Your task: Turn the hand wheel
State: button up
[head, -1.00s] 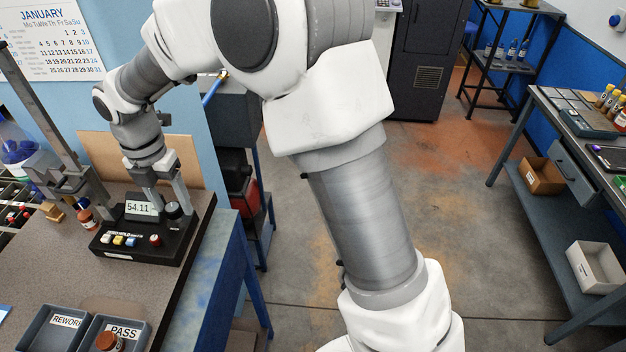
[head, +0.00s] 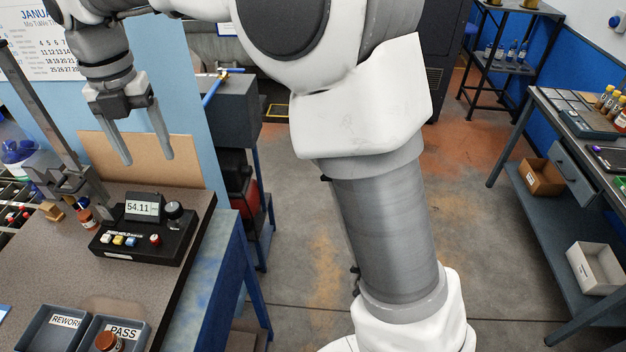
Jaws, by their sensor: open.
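A black meter box (head: 140,243) with a small display (head: 141,208) reading 54.11 stands on the bench at the left. A dark round knob (head: 174,212) sits at its right rear; I cannot tell whether this is the hand wheel, and no other clear wheel shows. My gripper (head: 147,160) points down with its two fingers apart and nothing between them. It hangs above and behind the meter in the picture, apart from the knob.
Trays marked REWORK (head: 50,335) and PASS (head: 120,340) lie at the front. A tan board (head: 185,165) stands behind. Bench space right of the trays is clear.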

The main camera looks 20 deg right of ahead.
jog(key=s+d+r+m+t+b, duration=0.1)
jog(key=s+d+r+m, duration=0.1)
jog(key=d+m, duration=0.35)
jog(key=s+d+r+m+t, duration=0.1)
jog(key=s+d+r+m, duration=0.2)
jog(key=d+m, duration=0.25)
jog(key=s+d+f+m+t+b, duration=0.1)
jog(key=s+d+f+m, duration=0.1)
jog(key=s+d+m, duration=0.3)
jog(key=s+d+f+m+t+b, duration=0.1)
jog(key=s+d+f+m, duration=0.2)
jog(key=s+d+m, duration=0.2)
jog(key=shift+d+f+m+t, duration=0.3)
jog(key=shift+d+m, duration=1.15)
jog(key=shift+m, duration=2.45)
